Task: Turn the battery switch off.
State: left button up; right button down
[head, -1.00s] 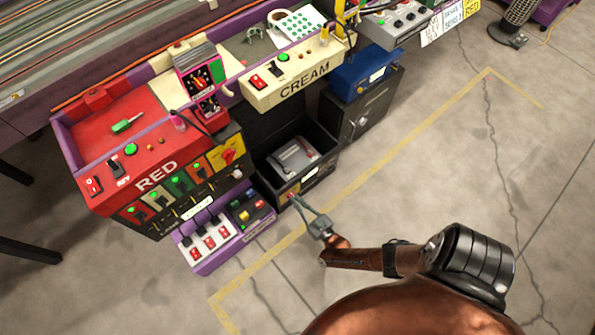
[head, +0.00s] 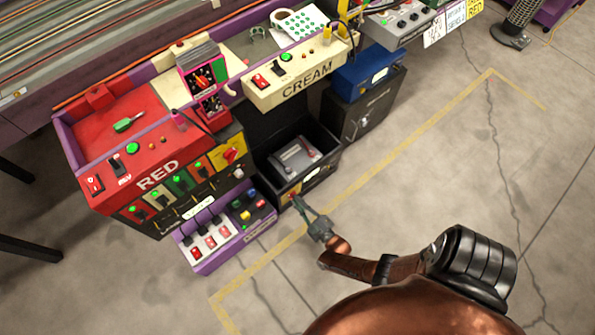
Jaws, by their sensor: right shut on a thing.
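The battery switch (head: 291,192) shows as a small red knob on a yellow plate. It is on the front wall of an open black battery box (head: 322,172), which holds a grey battery (head: 296,157). My right gripper (head: 296,200) reaches in from the lower right, with its fingertips at the knob, shut on it. The fingers partly hide the knob, so its exact angle is too small to tell. My left gripper is not in view.
Left of the box is a purple-framed panel of rocker switches (head: 236,238) under the red RED station (head: 150,150). A similar red knob on a yellow panel (head: 230,154) sits there. The CREAM station (head: 300,75) is above. Concrete floor (head: 420,180) on the right is clear.

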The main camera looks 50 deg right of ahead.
dwell(0.6)
jog(key=c, duration=2.1)
grip_release()
jog(key=v, duration=1.2)
